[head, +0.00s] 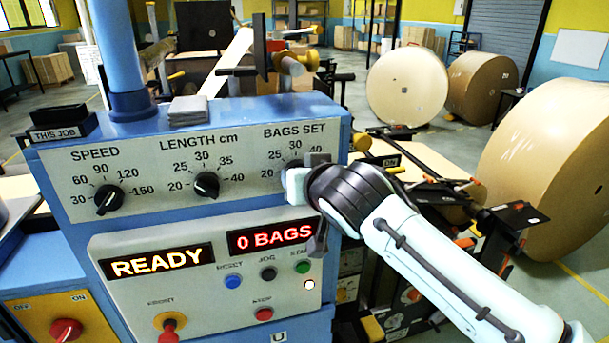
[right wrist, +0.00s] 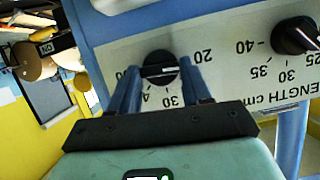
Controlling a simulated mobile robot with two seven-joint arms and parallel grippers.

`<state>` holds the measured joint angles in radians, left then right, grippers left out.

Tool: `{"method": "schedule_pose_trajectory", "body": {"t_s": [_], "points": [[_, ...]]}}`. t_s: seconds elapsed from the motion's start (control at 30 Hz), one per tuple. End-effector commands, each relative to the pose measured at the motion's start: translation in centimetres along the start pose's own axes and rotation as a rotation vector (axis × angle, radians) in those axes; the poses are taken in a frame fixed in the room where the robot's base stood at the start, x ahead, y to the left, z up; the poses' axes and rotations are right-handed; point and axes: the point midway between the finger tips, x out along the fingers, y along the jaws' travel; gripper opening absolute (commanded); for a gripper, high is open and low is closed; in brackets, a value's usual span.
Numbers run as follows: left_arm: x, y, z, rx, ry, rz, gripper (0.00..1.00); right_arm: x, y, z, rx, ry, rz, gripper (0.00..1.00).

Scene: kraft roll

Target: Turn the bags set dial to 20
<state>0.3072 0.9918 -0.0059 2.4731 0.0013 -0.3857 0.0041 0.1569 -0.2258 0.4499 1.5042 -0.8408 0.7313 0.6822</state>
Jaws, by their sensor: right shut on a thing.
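The BAGS SET dial is a black round knob, seen in the right wrist view (right wrist: 160,66) between my right gripper's fingers (right wrist: 158,74). The gripper is shut on it. That view is upside down; a white line on the knob lies nearly level, towards the side of the printed 20 (right wrist: 203,55). The fingers hide some scale numbers. In the head view my right gripper (head: 298,183) covers the dial, leaving 20, 25, 30 and 40 readable around it. My left gripper is not in view.
The SPEED dial (head: 108,200) and LENGTH dial (head: 206,185) sit left on the same panel. Below, displays read READY (head: 162,262) and 0 BAGS (head: 273,237), above several coloured buttons. A red knob (head: 66,330) is lower left. Large paper rolls (head: 408,87) stand behind at right.

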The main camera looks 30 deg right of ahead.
Motion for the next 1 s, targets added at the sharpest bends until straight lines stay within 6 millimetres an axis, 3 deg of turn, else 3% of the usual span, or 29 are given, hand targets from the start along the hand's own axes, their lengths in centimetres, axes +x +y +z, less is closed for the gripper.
{"method": "schedule_pose_trajectory", "body": {"t_s": [0.77, 0.8, 0.83, 1.0], "points": [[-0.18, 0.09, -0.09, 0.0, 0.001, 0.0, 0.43, -0.11, -0.1, -0.23, -0.092, 0.007, 0.037, 0.17], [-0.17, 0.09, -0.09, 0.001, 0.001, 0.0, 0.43, -0.11, -0.11, -0.23, -0.092, 0.007, 0.037, 0.61], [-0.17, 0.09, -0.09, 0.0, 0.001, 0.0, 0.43, -0.11, -0.11, -0.22, -0.092, 0.007, 0.037, 0.71], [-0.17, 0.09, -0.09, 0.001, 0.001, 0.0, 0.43, -0.07, -0.11, -0.13, -0.091, 0.004, 0.037, 0.73]]}}
